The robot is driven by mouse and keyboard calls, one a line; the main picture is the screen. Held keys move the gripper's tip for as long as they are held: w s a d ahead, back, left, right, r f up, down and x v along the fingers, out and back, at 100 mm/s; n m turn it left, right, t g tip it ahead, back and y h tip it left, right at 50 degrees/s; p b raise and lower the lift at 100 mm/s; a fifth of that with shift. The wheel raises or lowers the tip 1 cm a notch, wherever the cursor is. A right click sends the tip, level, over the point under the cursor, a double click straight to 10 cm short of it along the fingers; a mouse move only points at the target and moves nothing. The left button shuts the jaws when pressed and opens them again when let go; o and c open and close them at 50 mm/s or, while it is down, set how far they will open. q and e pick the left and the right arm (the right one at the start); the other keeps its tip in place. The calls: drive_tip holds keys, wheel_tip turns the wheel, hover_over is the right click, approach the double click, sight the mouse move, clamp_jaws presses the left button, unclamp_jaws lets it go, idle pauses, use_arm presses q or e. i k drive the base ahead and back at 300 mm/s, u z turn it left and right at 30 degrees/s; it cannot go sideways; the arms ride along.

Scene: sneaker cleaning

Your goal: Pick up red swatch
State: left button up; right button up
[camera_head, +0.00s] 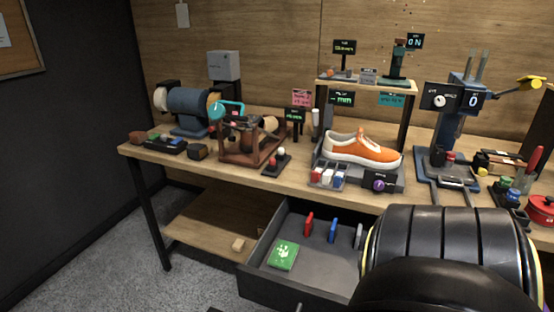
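The red swatch (308,224) stands upright in the open drawer (266,243), towards its back left. A blue swatch (333,230) stands to its right, and a grey swatch (358,236) stands farther right. A green packet with a pale print (283,256) lies flat at the drawer's front left. The drawer's right part is hidden behind a large black link of my arm. Neither gripper's fingers show in the head view.
The workbench (296,177) above the drawer carries an orange sneaker (361,149) on a stand, a blue machine (190,107) and a press (461,115). A small wooden block (238,244) lies on the lower shelf (205,225), left of the drawer.

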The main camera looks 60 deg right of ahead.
sight(309, 223)
drive_tip(key=i, duration=2.55)
drive_tip(key=z, duration=2.9)
